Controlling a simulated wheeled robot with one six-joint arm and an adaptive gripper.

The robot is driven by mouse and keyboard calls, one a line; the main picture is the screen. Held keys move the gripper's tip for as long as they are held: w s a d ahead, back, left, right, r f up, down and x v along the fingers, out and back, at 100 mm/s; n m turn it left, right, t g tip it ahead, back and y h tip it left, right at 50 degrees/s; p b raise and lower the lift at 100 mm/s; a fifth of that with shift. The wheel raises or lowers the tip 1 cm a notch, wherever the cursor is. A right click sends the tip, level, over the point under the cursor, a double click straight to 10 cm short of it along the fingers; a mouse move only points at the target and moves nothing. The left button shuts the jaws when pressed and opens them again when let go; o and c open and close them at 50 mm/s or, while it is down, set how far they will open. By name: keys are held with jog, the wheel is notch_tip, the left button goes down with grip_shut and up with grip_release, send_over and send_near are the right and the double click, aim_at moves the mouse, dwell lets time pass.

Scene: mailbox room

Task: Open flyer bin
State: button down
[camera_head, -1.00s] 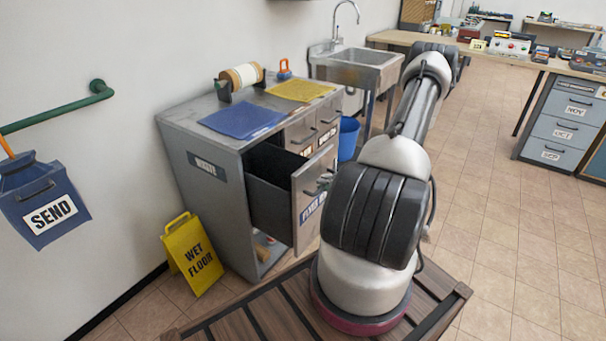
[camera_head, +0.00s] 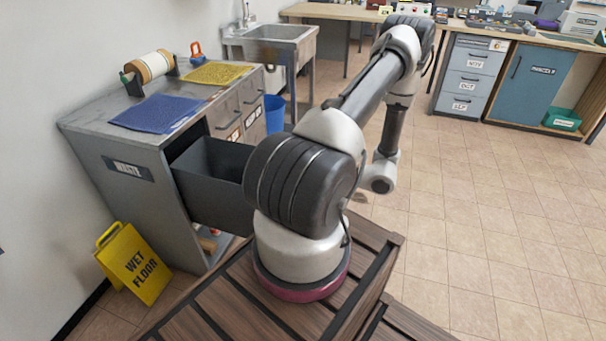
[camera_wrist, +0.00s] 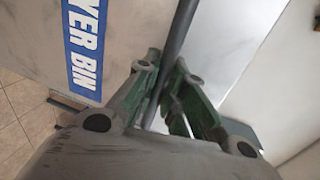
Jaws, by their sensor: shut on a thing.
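The flyer bin (camera_head: 212,180) is a dark, deep drawer pulled out from the grey metal cabinet (camera_head: 128,205). Its front is hidden behind my arm in the head view. In the wrist view the pale drawer front (camera_wrist: 35,38) carries a blue label (camera_wrist: 86,45) reading "YER BIN". My gripper (camera_wrist: 168,85) has green and grey fingers and is shut on the dark bar handle (camera_wrist: 176,45) beside the label. In the head view my gripper is hidden behind my arm.
A yellow wet floor sign (camera_head: 133,263) stands left of the drawer, close to the cabinet. A blue bucket (camera_head: 274,113) stands beyond the cabinet, near the sink (camera_head: 280,32). Blue and yellow mats lie on the cabinet top. The tiled floor at right is clear.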

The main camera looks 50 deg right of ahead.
jog(key=c, duration=1.5)
grip_release()
jog(key=v, duration=1.2)
